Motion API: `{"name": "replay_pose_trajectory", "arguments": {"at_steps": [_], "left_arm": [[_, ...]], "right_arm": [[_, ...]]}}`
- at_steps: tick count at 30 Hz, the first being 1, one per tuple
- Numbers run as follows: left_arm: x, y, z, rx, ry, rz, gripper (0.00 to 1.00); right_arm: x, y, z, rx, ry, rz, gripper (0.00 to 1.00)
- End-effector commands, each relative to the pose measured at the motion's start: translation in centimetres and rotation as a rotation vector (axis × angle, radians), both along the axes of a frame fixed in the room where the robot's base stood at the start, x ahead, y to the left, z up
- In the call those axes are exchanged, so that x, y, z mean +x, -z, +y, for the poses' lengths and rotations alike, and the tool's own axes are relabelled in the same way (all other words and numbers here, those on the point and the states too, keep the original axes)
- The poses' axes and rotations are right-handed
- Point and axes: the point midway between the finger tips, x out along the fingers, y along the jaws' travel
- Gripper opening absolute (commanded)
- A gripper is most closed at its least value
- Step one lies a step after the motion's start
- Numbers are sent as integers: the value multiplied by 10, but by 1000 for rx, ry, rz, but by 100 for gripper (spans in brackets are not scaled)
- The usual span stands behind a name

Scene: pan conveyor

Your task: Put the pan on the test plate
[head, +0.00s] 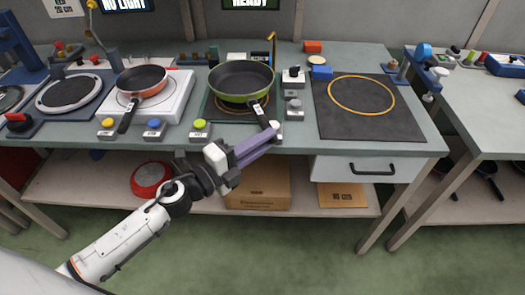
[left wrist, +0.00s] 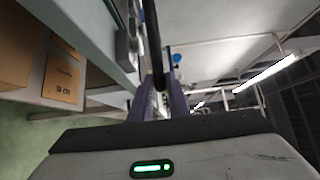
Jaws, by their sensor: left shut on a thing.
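A green-sided pan (head: 241,82) with a dark inside sits over a square dark green plate (head: 208,108) with an orange ring, at the middle of the bench. Its black handle points toward me, down and right. My left gripper (head: 272,131) is shut on the handle's end; the handle (left wrist: 154,45) also rises between the fingers (left wrist: 163,95) in the left wrist view. I cannot tell if the pan touches the plate. A flat black plate (head: 370,122) with an orange ring lies empty to the right. My right gripper is not in view.
An orange pan (head: 143,79) stands on a white hotplate (head: 178,92) at left. Coloured buttons (head: 200,125) line the front edge. Small blocks and a grey button (head: 294,106) stand between the green plate and the black plate. A second table (head: 481,105) is at right.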

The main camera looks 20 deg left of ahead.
Motion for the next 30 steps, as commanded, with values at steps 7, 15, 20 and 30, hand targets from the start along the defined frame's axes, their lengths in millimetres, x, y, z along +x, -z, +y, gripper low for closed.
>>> {"name": "replay_pose_trajectory", "arguments": {"at_steps": [7,15,20,30], "left_arm": [[0,28,0,1,0,-6,0],[0,28,0,3,1,-7,0],[0,31,0,0,0,1,34],[0,28,0,-1,0,1,34]], "right_arm": [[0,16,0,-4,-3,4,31],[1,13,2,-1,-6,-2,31],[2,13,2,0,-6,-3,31],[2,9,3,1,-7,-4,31]]}}
